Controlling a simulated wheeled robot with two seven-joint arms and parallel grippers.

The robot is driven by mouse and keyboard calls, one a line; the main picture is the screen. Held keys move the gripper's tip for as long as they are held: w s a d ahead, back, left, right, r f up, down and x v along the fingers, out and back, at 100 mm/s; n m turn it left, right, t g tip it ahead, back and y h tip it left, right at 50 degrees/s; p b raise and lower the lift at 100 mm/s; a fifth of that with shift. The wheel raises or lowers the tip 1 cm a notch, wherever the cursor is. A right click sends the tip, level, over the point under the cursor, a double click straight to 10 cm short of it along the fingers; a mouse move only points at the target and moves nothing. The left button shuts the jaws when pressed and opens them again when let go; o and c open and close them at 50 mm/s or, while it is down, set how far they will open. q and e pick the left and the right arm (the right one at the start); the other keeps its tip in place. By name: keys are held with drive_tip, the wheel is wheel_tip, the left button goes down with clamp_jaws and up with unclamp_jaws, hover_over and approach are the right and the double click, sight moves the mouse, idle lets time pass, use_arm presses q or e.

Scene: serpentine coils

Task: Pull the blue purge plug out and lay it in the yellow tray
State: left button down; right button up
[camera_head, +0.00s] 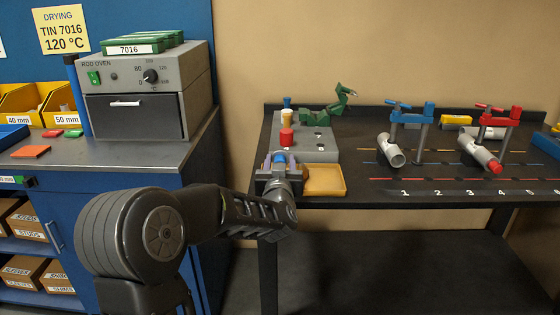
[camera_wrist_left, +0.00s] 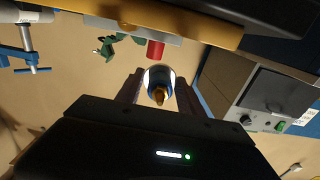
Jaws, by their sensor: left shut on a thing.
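My left gripper (camera_head: 280,160) is at the front left edge of the dark bench, just left of the yellow tray (camera_head: 325,193). It is shut on the blue purge plug (camera_head: 280,158), whose blue top shows between the fingers. In the left wrist view the plug (camera_wrist_left: 158,77) sits between the two fingers, with a bright ring and a brass-coloured tip facing the camera. I cannot tell whether the plug is still seated in anything. The yellow tray looks empty; it also shows at the top of the left wrist view (camera_wrist_left: 205,30). My right gripper is out of view.
A grey block (camera_head: 318,150) with a red cap (camera_head: 286,138) and a green clamp (camera_head: 320,117) stands behind the gripper. A grey oven (camera_head: 150,90) is on the left cabinet. Blue and red clamps (camera_head: 410,117) (camera_head: 492,122) with grey pipes stand to the right.

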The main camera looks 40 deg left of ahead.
use_arm(q)
drive_tip(key=shift+f+b, duration=1)
drive_tip(key=shift+f, duration=0.75)
drive_tip(key=c, duration=0.7)
unclamp_jaws()
drive_tip(key=shift+o, duration=0.2)
drive_tip(key=v, duration=0.8)
